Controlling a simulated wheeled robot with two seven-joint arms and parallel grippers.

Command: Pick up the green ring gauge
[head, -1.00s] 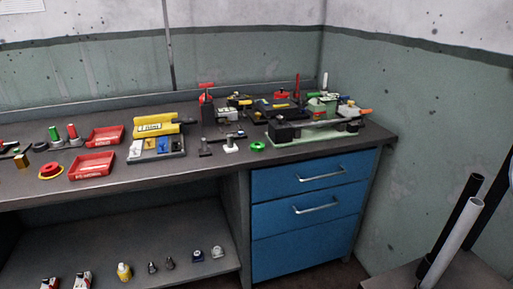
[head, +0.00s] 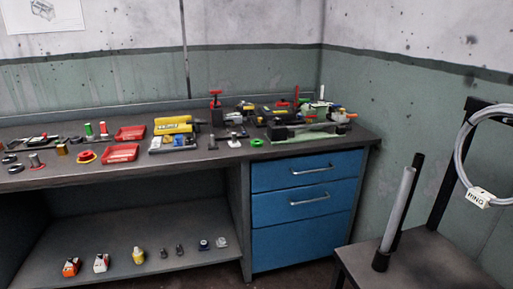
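A small green ring (head: 257,142), which looks like the green ring gauge, lies flat on the dark workbench top (head: 215,160) near its front edge. It sits to the left of a pale green fixture (head: 305,134) and to the right of a small white-based part (head: 234,142). Nothing covers it. Neither of my grippers shows in the head view.
Red trays (head: 121,153), a yellow case (head: 172,125) and several small parts crowd the bench. Blue drawers (head: 307,200) stand below its right end. A lower shelf (head: 120,245) holds several small items.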

